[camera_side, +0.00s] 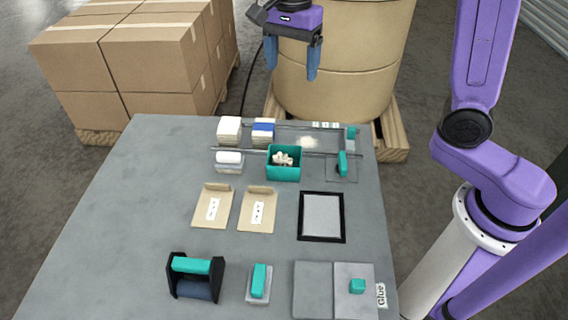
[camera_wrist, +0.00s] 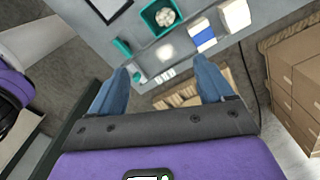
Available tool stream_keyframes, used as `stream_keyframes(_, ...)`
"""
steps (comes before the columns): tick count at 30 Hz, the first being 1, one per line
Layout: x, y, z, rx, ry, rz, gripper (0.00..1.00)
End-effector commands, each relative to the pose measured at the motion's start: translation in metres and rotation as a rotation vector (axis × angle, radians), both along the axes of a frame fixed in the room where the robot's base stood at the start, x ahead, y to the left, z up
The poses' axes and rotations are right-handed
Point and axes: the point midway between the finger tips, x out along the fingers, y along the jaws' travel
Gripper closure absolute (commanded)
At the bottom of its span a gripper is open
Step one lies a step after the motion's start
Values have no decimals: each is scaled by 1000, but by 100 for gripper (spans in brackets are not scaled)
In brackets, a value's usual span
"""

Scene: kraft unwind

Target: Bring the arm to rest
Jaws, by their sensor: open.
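My gripper (camera_side: 291,72) has two blue fingers and a purple body. In the side view it is raised above the far edge of the grey table, in front of the large brown roll. In the wrist view the gripper (camera_wrist: 162,95) has its fingers wide apart with nothing between them. The fingers touch nothing. The arm rises out of the top of the side view, so part of it is hidden.
The table (camera_side: 120,200) holds a teal bin (camera_side: 284,172) of white pieces, two kraft envelopes (camera_side: 213,206), a black-framed pad (camera_side: 321,217) and a black roller holder (camera_side: 195,277). Stacked cartons (camera_side: 160,55) stand behind left. The roll (camera_side: 345,50) stands on a pallet behind.

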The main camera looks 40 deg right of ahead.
Motion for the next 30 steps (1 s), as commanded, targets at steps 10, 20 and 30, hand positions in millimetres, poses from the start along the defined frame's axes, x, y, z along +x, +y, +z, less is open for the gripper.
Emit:
stream_keyframes(10,-3,0,2,0,0,24,19)
stream_keyframes(20,-54,-2,-10,3,-6,513,19)
stream_keyframes(30,-131,-21,-29,4,-15,1167,19)
